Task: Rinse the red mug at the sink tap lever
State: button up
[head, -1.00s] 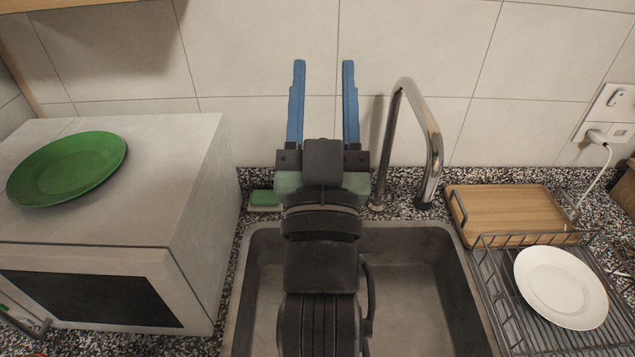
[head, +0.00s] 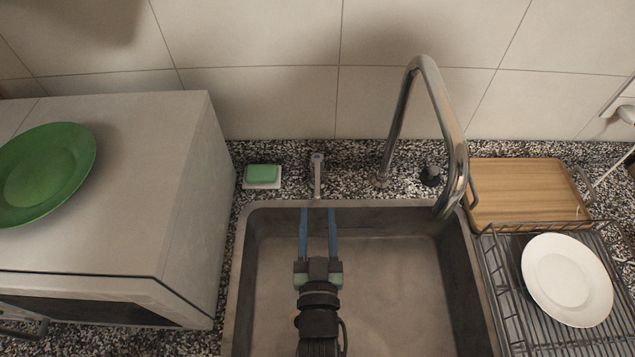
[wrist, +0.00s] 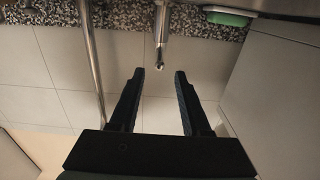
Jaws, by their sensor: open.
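No red mug shows in either view. A tall chrome tap (head: 447,105) arches over the back of the sink (head: 240,290). A small metal lever (head: 317,178) stands on the counter left of the tap, behind the sink rim. My gripper (head: 318,212) is open and empty, fingers pointing at the lever from the front. In the wrist view the lever (wrist: 161,40) lies in line with the gap between the fingertips (wrist: 159,74). The fingers look apart from it. The tap's pipe (wrist: 92,60) also shows there, left of the fingers.
A green sponge (head: 262,173) sits on a white dish left of the lever. A microwave (head: 190,215) with a green plate (head: 45,175) stands at left. A wooden board (head: 525,190) and a rack (head: 515,315) with a white plate (head: 567,280) are at right. The visible sink basin looks empty.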

aim_at(317, 200)
jog(key=w, duration=0.7)
jog(key=shift+w+p, duration=0.3)
jog(key=shift+w, duration=0.05)
grip_shut()
dwell(1.0)
